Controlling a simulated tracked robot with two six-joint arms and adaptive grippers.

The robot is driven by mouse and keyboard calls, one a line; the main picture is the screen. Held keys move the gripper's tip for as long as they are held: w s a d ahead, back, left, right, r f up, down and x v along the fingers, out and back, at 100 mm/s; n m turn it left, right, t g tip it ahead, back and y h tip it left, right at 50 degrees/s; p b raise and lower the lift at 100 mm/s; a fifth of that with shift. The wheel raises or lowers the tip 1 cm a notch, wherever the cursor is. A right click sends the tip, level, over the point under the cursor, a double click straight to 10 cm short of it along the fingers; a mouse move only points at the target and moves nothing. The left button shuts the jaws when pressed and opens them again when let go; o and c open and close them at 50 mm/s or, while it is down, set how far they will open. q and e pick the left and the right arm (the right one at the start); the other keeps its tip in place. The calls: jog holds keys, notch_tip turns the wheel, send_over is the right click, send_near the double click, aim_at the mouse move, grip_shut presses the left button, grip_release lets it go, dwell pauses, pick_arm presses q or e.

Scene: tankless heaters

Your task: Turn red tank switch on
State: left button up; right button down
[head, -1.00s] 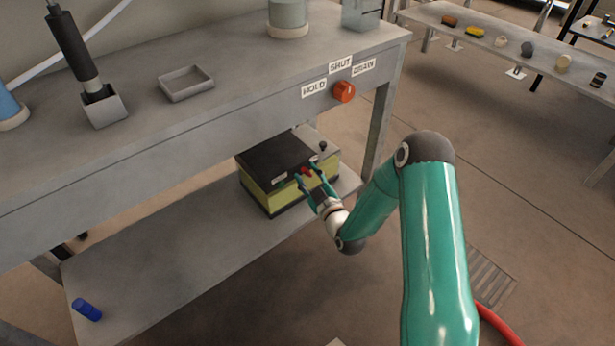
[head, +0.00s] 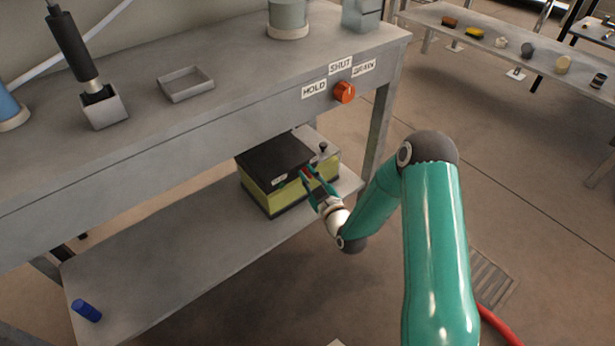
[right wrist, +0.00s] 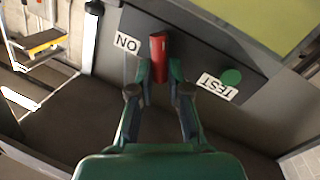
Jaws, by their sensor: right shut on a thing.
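A yellow-green box with a black top (head: 272,158) stands on the lower shelf of the bench. Its small red switch (head: 306,172) is at the front edge, mostly covered by my gripper in the head view. My right gripper (head: 309,177) is shut on it. In the right wrist view the red switch (right wrist: 158,52) stands up between the two teal fingers, its upper part showing above the fingertips. A white ON label (right wrist: 127,43) is just left of the switch. A TEST label (right wrist: 217,87) and a green button (right wrist: 231,77) are to the right. My left gripper is not in view.
The bench top overhangs the box, with a red-orange knob (head: 344,92) under HOLD, SHUT and DRAIN labels on its front. A black knob (head: 323,146) stands on the box's grey right part. A blue cylinder (head: 87,310) lies at the shelf's left; the shelf between is clear.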

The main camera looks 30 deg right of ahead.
jog(key=m, duration=0.2)
jog(key=d+m+g, duration=0.1)
jog(key=m, duration=0.2)
jog(key=shift+d+r+y+b, duration=0.2)
jog(key=shift+y+b, duration=0.1)
jog(key=shift+b, duration=0.1)
jog(key=shift+d+f+m+g+y, duration=0.1)
jog(key=shift+d+m+g+y, duration=0.15)
jog(key=shift+m, duration=0.7)
jog(key=shift+d+m+g+y, duration=0.15)
jog(key=shift+d+m+y, duration=0.15)
jog(key=shift+m, duration=0.65)
jog(key=c, duration=1.1)
grip_release()
jog(key=shift+w, duration=0.1)
jog(key=shift+c, duration=0.2)
jog(key=s+r, duration=0.2)
jog(key=s, duration=0.9)
jog(key=shift+s+a, duration=0.3)
jog(key=shift+s, duration=0.1)
jog(key=shift+r, duration=0.1)
